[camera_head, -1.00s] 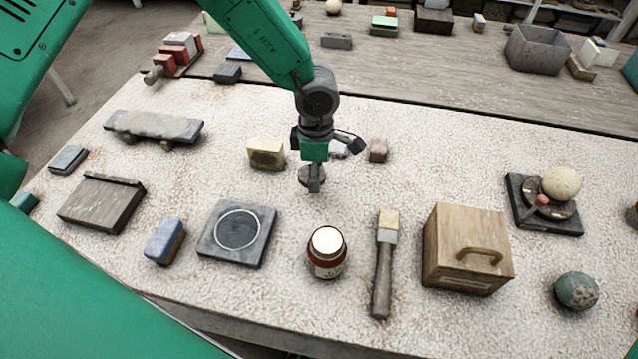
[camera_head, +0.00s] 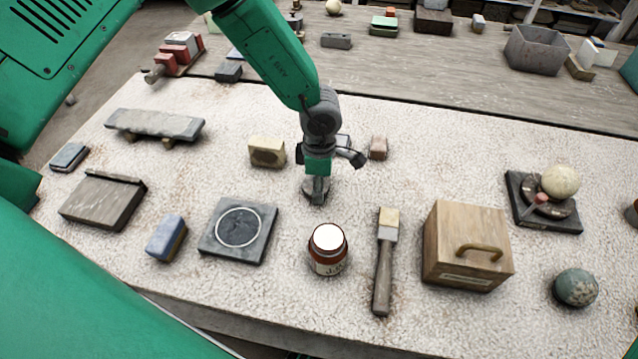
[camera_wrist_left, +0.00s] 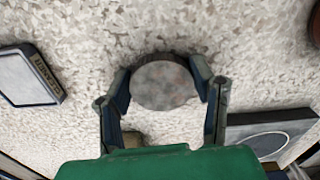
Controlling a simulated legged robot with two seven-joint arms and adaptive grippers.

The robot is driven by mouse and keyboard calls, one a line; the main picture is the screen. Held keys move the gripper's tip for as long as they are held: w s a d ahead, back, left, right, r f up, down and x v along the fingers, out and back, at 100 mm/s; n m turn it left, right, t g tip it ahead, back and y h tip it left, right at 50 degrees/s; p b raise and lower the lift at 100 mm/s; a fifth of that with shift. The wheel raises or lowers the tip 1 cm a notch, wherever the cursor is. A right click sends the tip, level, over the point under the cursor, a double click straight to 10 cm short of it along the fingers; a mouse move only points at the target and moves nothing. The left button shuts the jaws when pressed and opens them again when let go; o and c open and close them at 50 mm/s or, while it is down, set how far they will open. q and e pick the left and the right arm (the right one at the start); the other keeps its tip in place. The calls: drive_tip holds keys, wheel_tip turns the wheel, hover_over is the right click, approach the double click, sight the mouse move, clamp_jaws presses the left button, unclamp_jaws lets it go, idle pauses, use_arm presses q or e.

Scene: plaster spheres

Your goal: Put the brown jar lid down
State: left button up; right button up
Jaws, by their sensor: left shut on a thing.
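The brown jar lid (camera_wrist_left: 165,83) is a round, flat, mottled grey-brown disc between my left fingers in the left wrist view. In the head view the lid (camera_head: 309,186) is partly hidden behind the fingers, over the pale table (camera_head: 400,165). My left gripper (camera_head: 317,194) points down and is shut on the lid; both fingers show at its sides in the wrist view (camera_wrist_left: 165,86). The lid is at or close to the table; I cannot tell if it touches. A brown jar with a white top (camera_head: 328,249) stands in front of it. My right gripper is not in view.
A dark square plate with a white ring (camera_head: 262,250) lies to the front left. A yellowish block (camera_head: 267,151) is left of the gripper and a small reddish block (camera_head: 378,148) right. A brush (camera_head: 383,275) and a wooden box (camera_head: 465,247) are front right.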

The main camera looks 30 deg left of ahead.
use_arm(q)
drive_tip(key=o, duration=1.1)
drive_tip(key=shift+s+a+f, duration=0.1)
drive_tip(key=shift+s+f, duration=0.15)
drive_tip(key=shift+f, duration=0.15)
drive_tip(key=shift+o, duration=0.5)
drive_tip(key=shift+w+f, duration=0.15)
drive_tip(key=shift+w, duration=0.05)
drive_tip(key=shift+a, duration=0.1)
wheel_tip(320, 180, up, 14)
drive_tip(key=shift+w+f+p, duration=0.15)
drive_tip(key=shift+f+p, duration=0.05)
drive_tip(key=shift+p, duration=0.1)
